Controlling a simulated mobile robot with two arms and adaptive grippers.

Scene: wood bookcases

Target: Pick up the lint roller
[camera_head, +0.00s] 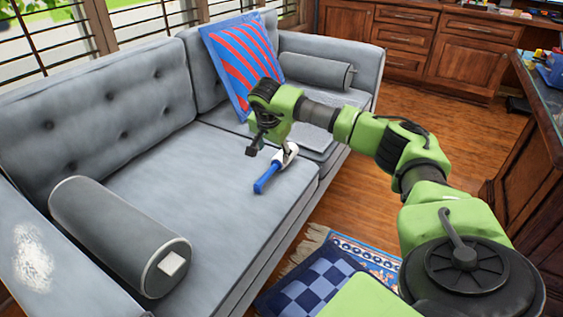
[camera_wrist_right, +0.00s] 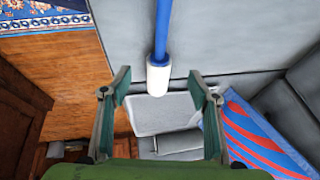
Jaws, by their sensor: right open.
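The lint roller, with a blue handle (camera_head: 267,178) and a white roller head (camera_head: 288,153), lies on the grey sofa seat near its front edge. In the right wrist view the white head (camera_wrist_right: 158,76) shows between and just beyond the fingertips, with the blue handle (camera_wrist_right: 162,32) running to the top edge. My right gripper (camera_head: 266,150) is over the sofa seat by the white head. Its fingers (camera_wrist_right: 158,82) are open and apart, with nothing gripped between them. The gripper hides part of the roller head in the head view. My left gripper is not in view.
The grey sofa (camera_head: 215,165) has bolster cushions (camera_head: 120,232) at both ends. A red and blue striped pillow (camera_head: 243,60) leans on its back. The seat left of the roller is clear. A patterned rug (camera_head: 318,285) and wooden cabinets (camera_head: 435,48) are nearby.

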